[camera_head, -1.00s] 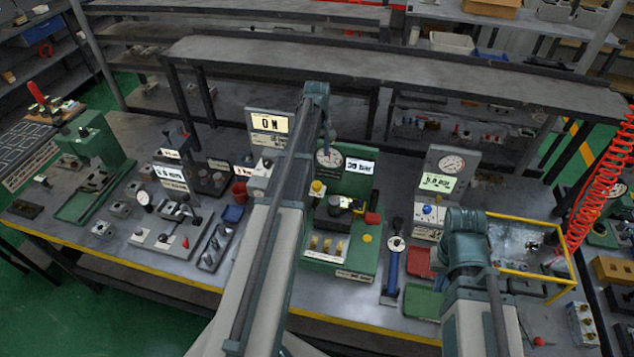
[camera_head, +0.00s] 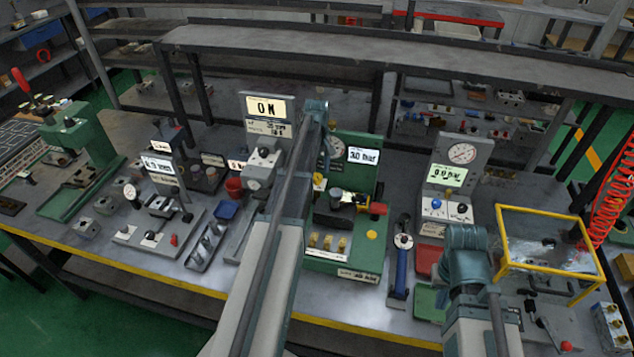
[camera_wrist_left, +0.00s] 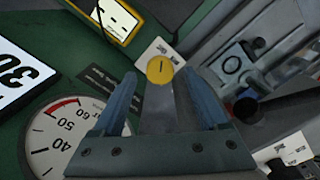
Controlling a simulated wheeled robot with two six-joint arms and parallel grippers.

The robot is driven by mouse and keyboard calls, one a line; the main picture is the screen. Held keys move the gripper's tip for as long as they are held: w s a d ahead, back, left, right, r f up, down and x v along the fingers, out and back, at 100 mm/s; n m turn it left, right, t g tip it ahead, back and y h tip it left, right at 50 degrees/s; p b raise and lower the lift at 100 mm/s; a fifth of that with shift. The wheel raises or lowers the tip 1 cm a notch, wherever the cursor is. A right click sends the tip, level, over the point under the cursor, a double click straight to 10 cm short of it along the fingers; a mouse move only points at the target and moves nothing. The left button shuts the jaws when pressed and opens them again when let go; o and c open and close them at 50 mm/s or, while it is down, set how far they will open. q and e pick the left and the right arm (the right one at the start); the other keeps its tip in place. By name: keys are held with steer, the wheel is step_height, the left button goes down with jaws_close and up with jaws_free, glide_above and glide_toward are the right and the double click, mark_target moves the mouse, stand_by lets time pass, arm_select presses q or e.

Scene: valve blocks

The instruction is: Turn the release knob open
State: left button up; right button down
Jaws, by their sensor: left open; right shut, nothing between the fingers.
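The release knob is a round yellow knob with a dark slot mark. In the left wrist view the knob (camera_wrist_left: 160,70) lies between the fingertips of my left gripper (camera_wrist_left: 161,82). The fingers are open, one on each side of it, with a gap on both sides; I cannot tell how deep it sits between them. In the head view the knob (camera_head: 319,181) shows on the green pressure station (camera_head: 365,262), beside my left arm. That arm hides most of the gripper there. My right gripper is hidden behind its own arm in the head view.
A pressure gauge (camera_wrist_left: 65,135) and a bright display (camera_wrist_left: 20,75) are close by the left gripper. A yellow-framed meter (camera_wrist_left: 112,18) is near its tips. A grey gauge station (camera_head: 463,160) and a yellow frame (camera_head: 550,208) stand to the right. Tools crowd the bench.

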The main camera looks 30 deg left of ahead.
arm_select(q)
steer(key=shift+f+b, duration=0.45)
steer(key=shift+f, duration=0.45)
jaws_close()
